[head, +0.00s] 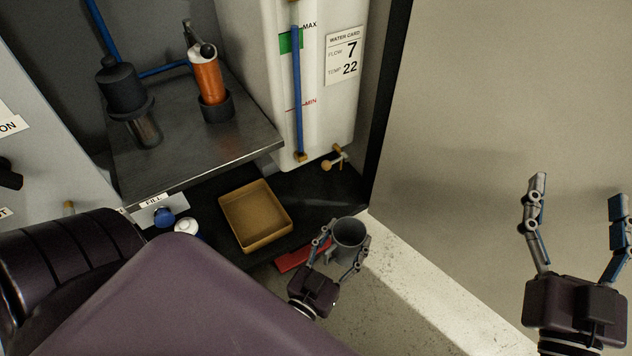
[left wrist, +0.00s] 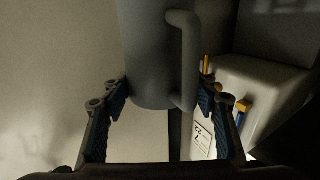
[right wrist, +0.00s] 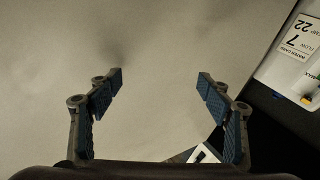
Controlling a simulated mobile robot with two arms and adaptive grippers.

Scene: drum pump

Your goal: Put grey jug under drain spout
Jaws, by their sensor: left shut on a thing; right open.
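The grey jug (head: 349,237) is held between the fingers of my left gripper (head: 337,257), in front of the dark shelf. The jug also shows in the left wrist view (left wrist: 150,55), with its handle on the right side. The drain spout (head: 338,158) is a brass tap low on the white water tank (head: 322,110), up and left of the jug in the head view. The jug is apart from the spout. My right gripper (head: 579,205) is open and empty at the right, before the grey panel; its open fingers also show in the right wrist view (right wrist: 160,85).
A brown tray (head: 287,231) sits on the black shelf (head: 322,196), left of the spout. A red piece (head: 293,257) lies at the shelf's front edge. A metal bench (head: 180,165) holds an orange bottle (head: 208,80). The shelf below the spout looks clear.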

